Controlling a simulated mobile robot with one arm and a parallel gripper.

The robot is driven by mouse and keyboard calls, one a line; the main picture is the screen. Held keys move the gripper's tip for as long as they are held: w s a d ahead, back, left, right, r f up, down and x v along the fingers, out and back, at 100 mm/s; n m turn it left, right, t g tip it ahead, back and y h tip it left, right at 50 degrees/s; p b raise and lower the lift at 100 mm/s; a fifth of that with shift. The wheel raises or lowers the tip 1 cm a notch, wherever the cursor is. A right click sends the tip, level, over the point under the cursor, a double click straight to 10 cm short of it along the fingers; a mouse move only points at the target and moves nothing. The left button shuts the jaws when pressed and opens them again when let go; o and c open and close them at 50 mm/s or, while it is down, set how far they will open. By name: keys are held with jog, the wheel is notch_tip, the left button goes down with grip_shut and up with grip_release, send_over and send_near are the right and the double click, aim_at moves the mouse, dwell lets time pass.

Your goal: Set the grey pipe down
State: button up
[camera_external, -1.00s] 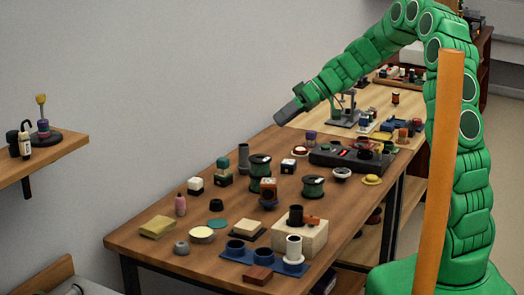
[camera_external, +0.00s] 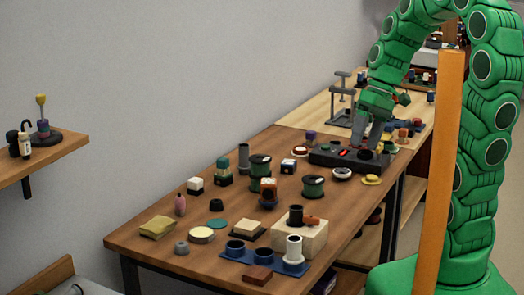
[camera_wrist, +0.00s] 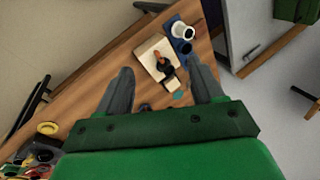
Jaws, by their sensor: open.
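The grey pipe (camera_external: 243,158) stands upright on the wooden table, towards its wall-side edge, beside a green spool. Nothing holds it. I cannot make it out in the wrist view. Whether the fingertips touch anything on the box is hidden.
The dark box (camera_external: 335,158) lies under my gripper. A grey stand (camera_external: 341,96) rises behind. An orange post (camera_external: 440,170) stands in front of my arm.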

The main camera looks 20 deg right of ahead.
jog(key=s+d+m+h, duration=0.4)
jog(key=s+d+m, duration=0.1)
jog(key=s+d, duration=0.6)
jog(key=shift+s+d+f, duration=0.25)
jog(key=shift+s+f, duration=0.1)
jog(key=shift+s, duration=0.8)
